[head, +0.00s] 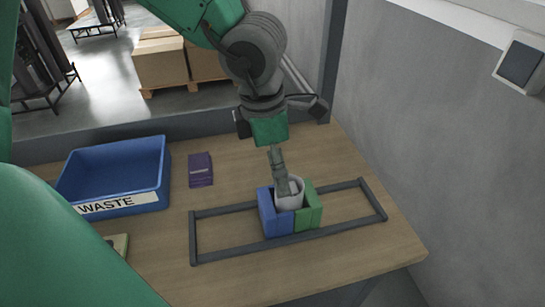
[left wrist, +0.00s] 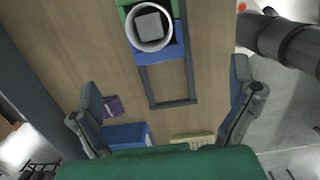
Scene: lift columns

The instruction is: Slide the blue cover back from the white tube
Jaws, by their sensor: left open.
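The white tube (head: 290,197) stands upright between the blue cover (head: 267,216) and a green cover (head: 312,208). In the left wrist view the tube's round rim (left wrist: 133,38) shows a grey block (left wrist: 149,25) inside; the blue cover (left wrist: 175,50) lies below it and the green one is partly cut off at the top. My left gripper (head: 280,186) points down above the blue-cover side, one finger overlapping the tube in the head view. In the left wrist view the gripper (left wrist: 164,75) is spread wide and empty, apart from the tube. My right gripper is in neither view.
A dark rail frame (head: 215,260) lies around the covers on the wooden table. A blue WASTE bin (head: 150,180), a purple box (head: 200,170) and a yellowish item (head: 118,243) are to the left. A grey wall (head: 440,130) rises on the right.

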